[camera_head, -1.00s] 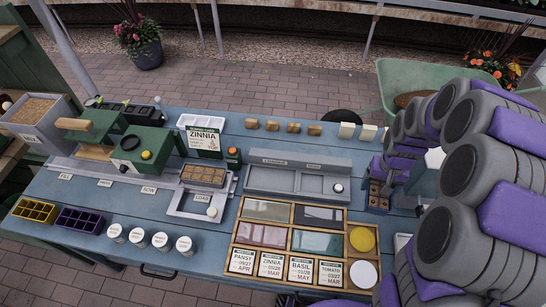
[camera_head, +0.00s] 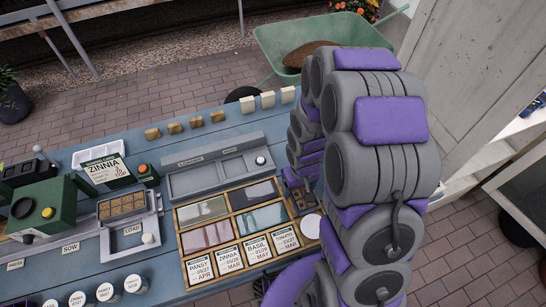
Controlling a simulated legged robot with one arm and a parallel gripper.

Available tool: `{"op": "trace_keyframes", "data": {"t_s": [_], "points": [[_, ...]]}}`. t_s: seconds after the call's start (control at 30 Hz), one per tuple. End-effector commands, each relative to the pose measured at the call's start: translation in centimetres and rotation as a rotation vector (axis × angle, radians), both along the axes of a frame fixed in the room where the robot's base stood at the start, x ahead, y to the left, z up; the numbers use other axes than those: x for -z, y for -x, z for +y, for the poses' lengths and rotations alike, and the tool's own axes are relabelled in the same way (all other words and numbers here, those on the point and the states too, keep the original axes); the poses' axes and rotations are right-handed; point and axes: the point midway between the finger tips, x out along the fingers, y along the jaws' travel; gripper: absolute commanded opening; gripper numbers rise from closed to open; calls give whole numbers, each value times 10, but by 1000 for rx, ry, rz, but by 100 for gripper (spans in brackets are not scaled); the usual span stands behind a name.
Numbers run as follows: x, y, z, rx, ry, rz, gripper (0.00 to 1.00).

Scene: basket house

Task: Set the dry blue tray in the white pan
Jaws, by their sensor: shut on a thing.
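A small dark blue tray (camera_head: 290,178) with brown cells shows just left of my arm, above or beside the right end of the card frame. My gripper (camera_head: 302,177) is shut on this tray; its fingers are mostly hidden by my grey and purple arm. A white shallow pan with compartments (camera_head: 88,156) stands at the back left of the blue bench, partly behind the ZINNIA sign. It is well to the left of the held tray and apart from it. Whether the tray's soil is dry cannot be told.
A grey station (camera_head: 215,165) lies between the pan and my gripper. A wooden frame (camera_head: 238,212) with coloured panes and seed cards is in front. A brown cell tray (camera_head: 122,205) sits on the LOAD plate. Wooden and white blocks line the back edge. A green wheelbarrow (camera_head: 280,45) stands behind.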

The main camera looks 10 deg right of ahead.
Motion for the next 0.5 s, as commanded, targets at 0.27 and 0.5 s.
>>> {"op": "trace_keyframes", "data": {"t_s": [0.27, 0.5], "points": [[7, -56, 0, 0, -1, -7, 38], [11, -99, -1, 0, 0, -2, 38]]}}
